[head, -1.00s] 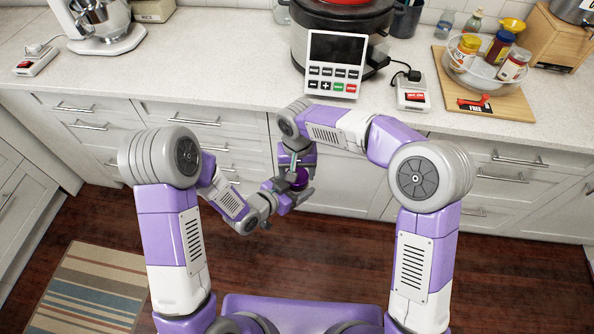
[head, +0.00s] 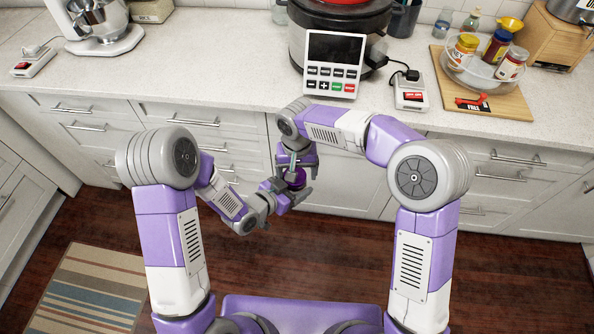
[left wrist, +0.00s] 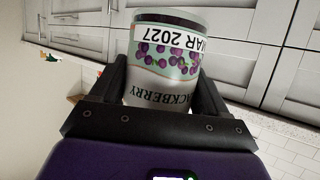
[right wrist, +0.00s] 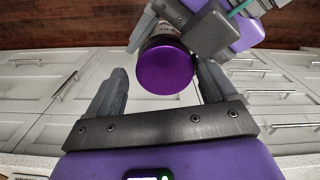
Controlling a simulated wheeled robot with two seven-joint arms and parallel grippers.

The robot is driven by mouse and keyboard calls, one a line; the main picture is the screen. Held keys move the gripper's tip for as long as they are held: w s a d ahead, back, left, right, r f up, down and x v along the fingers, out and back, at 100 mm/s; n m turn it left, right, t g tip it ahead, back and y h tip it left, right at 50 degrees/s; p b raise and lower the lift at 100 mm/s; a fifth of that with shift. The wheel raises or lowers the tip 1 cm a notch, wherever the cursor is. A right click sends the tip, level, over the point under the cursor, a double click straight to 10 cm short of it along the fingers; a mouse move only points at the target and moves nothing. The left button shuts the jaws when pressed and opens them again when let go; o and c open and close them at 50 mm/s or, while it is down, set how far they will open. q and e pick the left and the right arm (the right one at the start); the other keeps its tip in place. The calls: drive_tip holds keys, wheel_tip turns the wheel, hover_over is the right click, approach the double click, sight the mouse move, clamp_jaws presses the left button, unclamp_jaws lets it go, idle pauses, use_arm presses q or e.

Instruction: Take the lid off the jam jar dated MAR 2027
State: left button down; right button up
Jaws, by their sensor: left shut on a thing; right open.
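The jam jar (left wrist: 160,92) has a pale label with purple berries, part of "BLACKBERRY" and "MAR 2027", upside down in the left wrist view. My left gripper (left wrist: 163,78) is shut around its sides and holds it in the air in front of the counter. The jar's purple lid (right wrist: 165,68) is on its end facing my right wrist camera; it also shows small in the head view (head: 297,179). My right gripper (right wrist: 160,82) is open, with one finger on each side of the lid in that view. I cannot tell whether its fingers touch the lid.
On the counter (head: 200,75) stand a cooker (head: 345,45) with a button panel (head: 333,68), a stand mixer (head: 100,25) and a clear bowl of jars (head: 485,75) on a wooden board (head: 520,105). Drawer fronts lie close behind the grippers.

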drive_tip(key=r, duration=0.4)
drive_tip(key=shift+s+a+r, duration=0.1)
drive_tip(key=shift+a, duration=0.2)
drive_tip(key=shift+d+r, duration=0.1)
drive_tip(key=shift+r, duration=0.15)
drive_tip(key=shift+c, duration=0.3)
drive_tip(key=m, duration=0.2)
drive_tip(key=shift+s+r+m, duration=0.1)
drive_tip(key=shift+r+m, duration=0.25)
drive_tip(key=shift+m, duration=0.05)
wheel_tip(320, 180, up, 2)
drive_tip(key=m, duration=0.3)
drive_tip(key=shift+r+m, duration=0.25)
drive_tip(key=shift+m, duration=0.05)
drive_tip(key=shift+d+f, duration=0.1)
drive_tip(key=shift+f, duration=3.85)
drive_tip(key=shift+c, duration=0.3)
drive_tip(key=c, duration=1.1)
drive_tip(key=shift+o, duration=0.2)
drive_tip(key=n, duration=0.6)
